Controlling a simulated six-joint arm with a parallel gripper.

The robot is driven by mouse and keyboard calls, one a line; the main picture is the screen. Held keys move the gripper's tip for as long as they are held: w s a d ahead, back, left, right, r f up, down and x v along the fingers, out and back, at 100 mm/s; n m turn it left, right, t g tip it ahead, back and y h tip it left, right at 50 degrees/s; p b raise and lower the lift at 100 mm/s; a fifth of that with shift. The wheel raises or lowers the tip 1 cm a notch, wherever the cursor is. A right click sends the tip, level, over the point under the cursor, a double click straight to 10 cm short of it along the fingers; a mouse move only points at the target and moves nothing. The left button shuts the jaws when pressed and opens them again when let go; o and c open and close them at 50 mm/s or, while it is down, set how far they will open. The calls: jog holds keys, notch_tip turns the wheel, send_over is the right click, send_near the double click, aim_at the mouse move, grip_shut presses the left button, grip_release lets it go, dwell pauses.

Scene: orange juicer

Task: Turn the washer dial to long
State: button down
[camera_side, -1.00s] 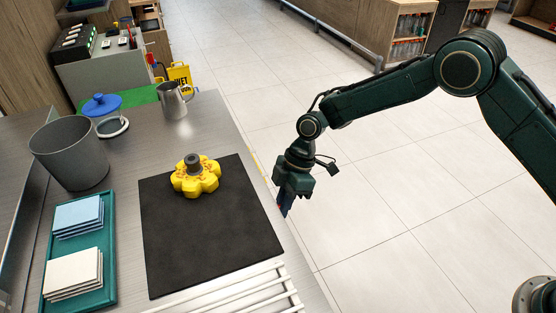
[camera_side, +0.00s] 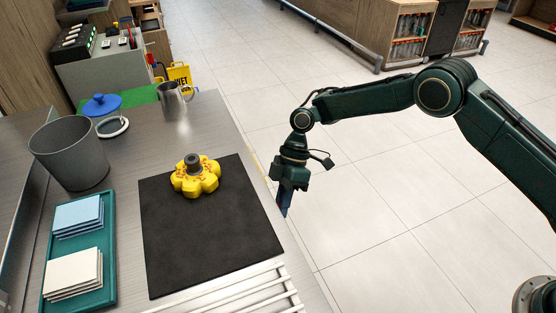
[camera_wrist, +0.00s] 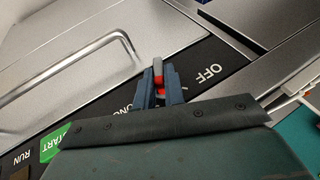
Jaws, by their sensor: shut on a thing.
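My gripper (camera_wrist: 160,88) is shut on the washer dial (camera_wrist: 158,70) in the wrist view. A grey tip and red parts of the dial show between the two blue-grey fingers; the rest is hidden by them. The dial sits on a black control strip (camera_wrist: 108,106) with lettering that appears upside down. "OFF" stands just right of the fingers. Partly covered letters, seemingly the end of "LONG", stand just left of them. In the side view my gripper (camera_side: 283,208) points down beyond the counter's right edge; the dial is hidden there.
A green START button (camera_wrist: 54,143) and the word RUN are at the lower left of the strip. A metal bar handle (camera_wrist: 78,62) lies above it. In the side view, a black mat (camera_side: 210,240) with a yellow juicer part (camera_side: 196,180) is on the counter, left of my gripper.

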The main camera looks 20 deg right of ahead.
jog(key=c, duration=1.5)
grip_release()
jog(key=shift+r, duration=0.15)
jog(key=shift+v, duration=3.6)
jog(key=shift+d, duration=0.1)
